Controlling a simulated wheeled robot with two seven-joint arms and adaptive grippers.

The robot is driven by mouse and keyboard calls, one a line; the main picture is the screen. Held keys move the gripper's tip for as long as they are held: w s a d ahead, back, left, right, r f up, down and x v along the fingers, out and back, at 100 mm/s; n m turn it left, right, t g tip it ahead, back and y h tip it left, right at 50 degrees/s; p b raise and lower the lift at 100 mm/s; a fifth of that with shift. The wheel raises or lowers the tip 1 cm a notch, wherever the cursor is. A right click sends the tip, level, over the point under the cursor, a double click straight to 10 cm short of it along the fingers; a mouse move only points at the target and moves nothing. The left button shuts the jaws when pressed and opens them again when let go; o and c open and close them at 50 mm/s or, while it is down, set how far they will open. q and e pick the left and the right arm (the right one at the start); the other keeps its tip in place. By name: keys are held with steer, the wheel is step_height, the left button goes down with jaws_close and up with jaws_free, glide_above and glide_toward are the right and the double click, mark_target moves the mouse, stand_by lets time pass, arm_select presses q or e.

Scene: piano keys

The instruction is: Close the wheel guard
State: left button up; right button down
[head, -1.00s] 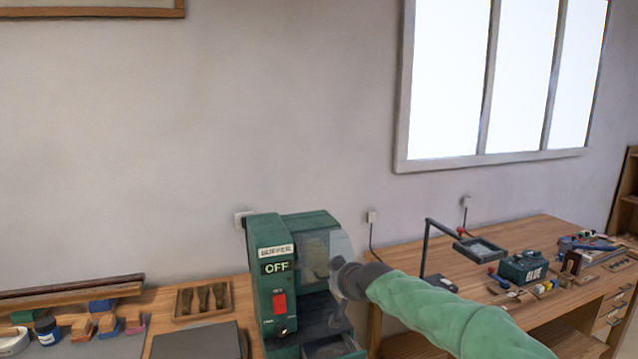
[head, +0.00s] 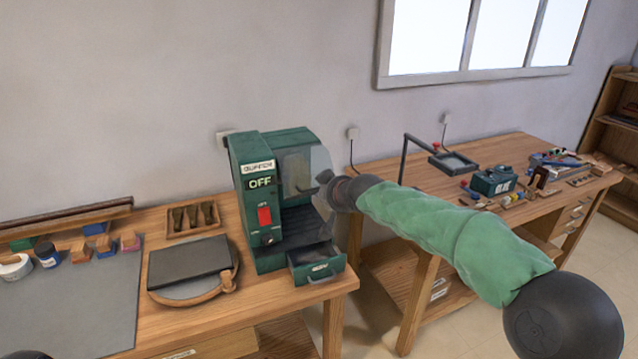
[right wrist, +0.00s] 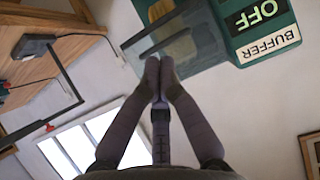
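The green buffer (head: 262,225) stands on the left bench, its sign reading OFF above a red switch. Its wheel guard (head: 320,160), a see-through panel, stands out at the right side of the wheel opening. The guard also shows in the right wrist view as a greyish clear panel (right wrist: 165,33). My right gripper (head: 328,188) is at the guard's lower right edge. In the right wrist view its fingertips (right wrist: 159,62) are together, with nothing visible between them. They overlap the panel's edge; I cannot tell whether they touch it.
An open drawer (head: 317,263) juts out below the buffer. A dark slab (head: 190,262) and a tray of brushes (head: 193,218) lie to its left. A second bench (head: 525,200) with a magnifier stand and tools is at the right, beyond a gap.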

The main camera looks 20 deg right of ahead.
steer(key=s+f, duration=0.2)
steer(key=s, duration=0.5)
steer(key=s+a+f+g+y, duration=0.1)
steer(key=s+a+f+g, duration=0.15)
steer(key=f, duration=0.75)
steer(key=s+a+f+g+y, duration=0.1)
steer(key=a+f, duration=0.3)
steer(key=f, duration=0.6)
steer(key=s+a+f+g+y, duration=0.1)
steer(key=s+a+f+g, duration=0.15)
steer(key=f, duration=0.75)
steer(key=s+a+f+m+g, duration=0.1)
steer(key=s+a+f, duration=0.3)
steer(key=s+f, duration=0.6)
steer(key=s+a+f+m+g, duration=0.1)
steer(key=s+a+f+g, duration=0.3)
steer(key=s+f, duration=0.7)
steer(key=s, duration=0.2)
steer(key=shift+s+a+m+y+p, duration=0.2)
steer(key=shift+s+m+y+p, duration=0.1)
steer(key=shift+s+m+p, duration=0.1)
steer(key=shift+w, duration=0.1)
